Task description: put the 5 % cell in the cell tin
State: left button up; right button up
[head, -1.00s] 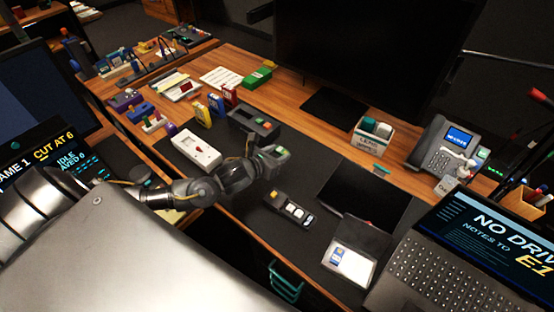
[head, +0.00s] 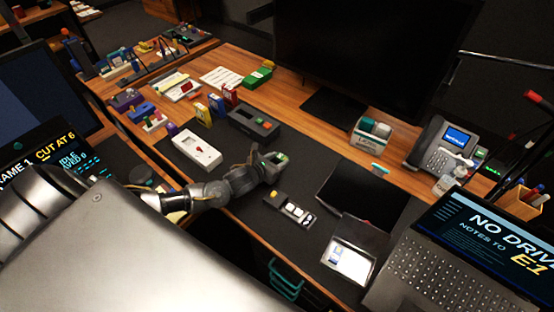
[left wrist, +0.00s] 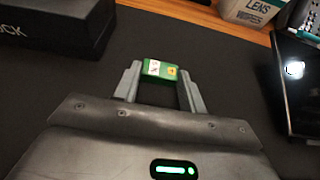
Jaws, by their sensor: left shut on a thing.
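My left gripper (head: 275,160) is shut on a small green cell (left wrist: 159,72), held between the two fingertips (left wrist: 158,88) above the dark desk mat. The cell has a white and a yellow mark; I cannot read a percentage. An open shallow case with a pale inside (head: 348,262), perhaps the cell tin, lies at the mat's right front, to the right of and nearer than the gripper. Its label is too small to read. My right gripper is not in view.
A dark tray with pale pieces (head: 289,212) lies between gripper and case. A black box (left wrist: 52,30) stands behind the gripper. A lens wipes box (left wrist: 250,12), a dark flat panel (head: 364,192), a laptop (head: 430,270) and a phone (head: 445,145) lie rightward. Bare mat surrounds the gripper.

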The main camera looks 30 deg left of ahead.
pick_arm(q)
jog(key=o, duration=1)
jog(key=shift+f, duration=0.1)
jog(key=shift+c, duration=0.2)
